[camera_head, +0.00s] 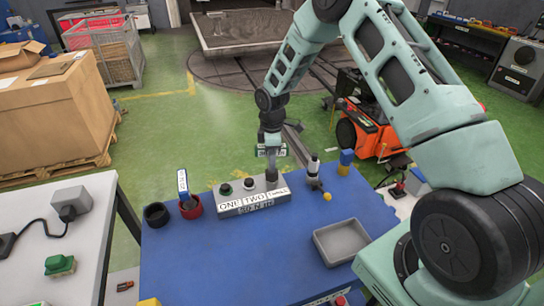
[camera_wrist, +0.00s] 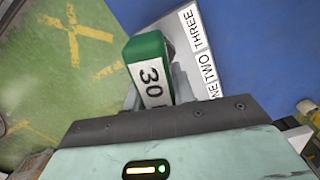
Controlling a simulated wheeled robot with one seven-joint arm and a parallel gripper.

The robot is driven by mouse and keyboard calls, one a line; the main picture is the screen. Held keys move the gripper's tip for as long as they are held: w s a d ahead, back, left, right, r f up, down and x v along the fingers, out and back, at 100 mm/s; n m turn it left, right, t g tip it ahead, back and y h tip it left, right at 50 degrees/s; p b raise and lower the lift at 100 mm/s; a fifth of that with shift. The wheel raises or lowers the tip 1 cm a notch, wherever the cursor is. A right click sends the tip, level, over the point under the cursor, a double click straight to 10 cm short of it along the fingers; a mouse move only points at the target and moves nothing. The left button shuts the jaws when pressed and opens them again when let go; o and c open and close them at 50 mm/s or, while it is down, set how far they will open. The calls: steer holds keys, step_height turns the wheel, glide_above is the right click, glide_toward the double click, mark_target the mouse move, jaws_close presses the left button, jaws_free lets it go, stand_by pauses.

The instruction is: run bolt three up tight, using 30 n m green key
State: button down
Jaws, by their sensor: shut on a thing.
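My gripper (camera_head: 271,148) is shut on the green key (camera_wrist: 147,58), whose white label reads 30 in the wrist view. In the head view the key (camera_head: 259,151) is held upright over the right end of the grey bolt block (camera_head: 228,211), labelled ONE, TWO, THREE. The key's lower end comes down at position three, by the label THREE (camera_head: 275,193). Bolt three is hidden there, and I cannot tell whether the key is seated on it. Two dark round bolt heads show at positions one (camera_head: 225,189) and two (camera_head: 249,183).
A blue-labelled key (camera_head: 183,181) stands in a red cup (camera_head: 191,209), beside a black cup (camera_head: 156,215). Right of the block are an upright tool (camera_head: 314,170) with a yellow ball and a blue-topped piece (camera_head: 346,158). A grey tray (camera_head: 342,258) lies in front on the blue table (camera_head: 225,265).

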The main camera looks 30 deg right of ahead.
steer(key=shift+m, duration=0.6)
steer(key=m+b, duration=0.1)
steer(key=m, duration=0.4)
steer(key=shift+m, duration=0.3)
steer(key=m, duration=0.4)
steer(key=shift+m+b, duration=0.3)
steer(key=shift+m, duration=0.1)
steer(key=shift+m, duration=0.7)
